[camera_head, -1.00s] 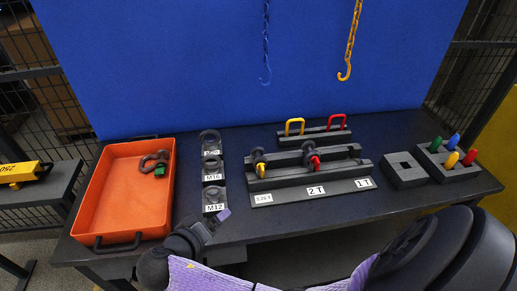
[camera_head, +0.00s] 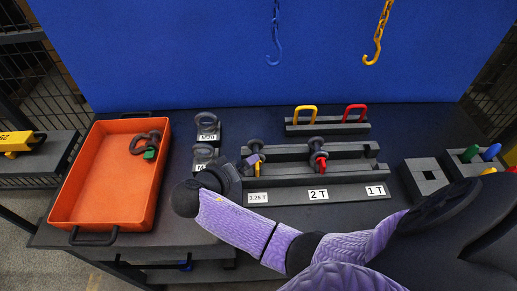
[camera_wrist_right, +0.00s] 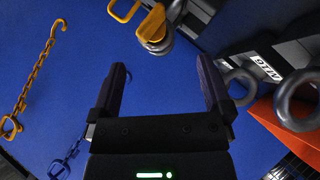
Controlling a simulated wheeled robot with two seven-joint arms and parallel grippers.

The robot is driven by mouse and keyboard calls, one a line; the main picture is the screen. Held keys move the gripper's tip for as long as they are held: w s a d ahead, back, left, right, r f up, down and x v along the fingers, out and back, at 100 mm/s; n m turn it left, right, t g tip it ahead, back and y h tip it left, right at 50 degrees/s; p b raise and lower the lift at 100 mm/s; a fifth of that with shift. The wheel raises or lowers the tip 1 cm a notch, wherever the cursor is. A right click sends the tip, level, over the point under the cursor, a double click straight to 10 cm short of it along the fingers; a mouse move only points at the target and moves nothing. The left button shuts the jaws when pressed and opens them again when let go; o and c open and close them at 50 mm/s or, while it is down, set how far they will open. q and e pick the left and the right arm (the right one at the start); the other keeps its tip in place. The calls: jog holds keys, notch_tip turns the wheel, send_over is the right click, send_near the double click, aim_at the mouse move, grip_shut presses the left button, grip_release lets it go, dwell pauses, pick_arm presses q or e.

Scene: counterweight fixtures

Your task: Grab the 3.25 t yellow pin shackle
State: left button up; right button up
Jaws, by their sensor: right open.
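The grey shackle with the yellow pin (camera_head: 256,146) stands at the left end of the dark rack (camera_head: 332,192), above the 3.25 T label. In the head view my right gripper (camera_head: 249,163) reaches it from the front left and overlaps its lower part. In the right wrist view my right gripper (camera_wrist_right: 163,78) is open with nothing between its fingers. The yellow-pin shackle (camera_wrist_right: 154,24) shows beyond the fingertips there, partly cut by the top edge. A red-pin shackle (camera_head: 318,156) stands above the 2 T label. My left gripper is not in view.
Eye bolts on labelled blocks (camera_head: 207,127) stand left of the rack. An orange tray (camera_head: 84,205) holds a green-pin shackle (camera_head: 146,145). Yellow (camera_head: 305,108) and red handles stand behind. A blue hook (camera_head: 273,58) and a yellow hook (camera_head: 372,58) hang above.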

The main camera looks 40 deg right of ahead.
jog(key=b+x, duration=0.1)
jog(key=x, duration=0.5)
jog(key=shift+w+d, duration=0.1)
jog(key=shift+d, duration=0.2)
jog(key=shift+r, duration=0.1)
grip_shut()
